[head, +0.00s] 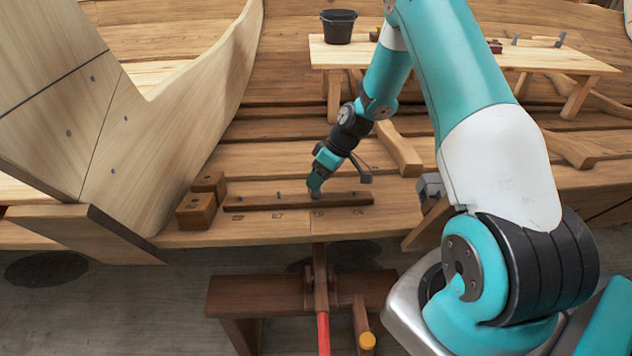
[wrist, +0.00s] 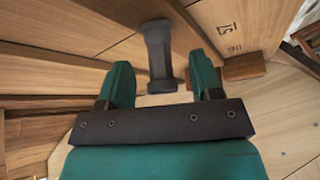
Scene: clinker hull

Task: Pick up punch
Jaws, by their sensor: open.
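In the wrist view a dark grey metal tool with a narrow shank and wider ends, which looks like the punch (wrist: 158,52), shows between my fingers. Its lower end lies in the gap between the fingertips, with space visible on both sides. My gripper (wrist: 161,75) is open, one green finger on each side, holding nothing. In the head view my gripper (head: 316,189) is low over a long dark wooden strip (head: 250,203) on the plank bench. The punch cannot be made out clearly there; my gripper partly hides that spot.
Two brown wooden blocks (head: 196,212) stand left of the strip. Numbers are marked on the plank in front of it. A raised bench (head: 450,56) with a black bucket (head: 338,27) stands behind. A curved hull timber (head: 200,100) rises at left. A dark stool (head: 250,297) stands in front.

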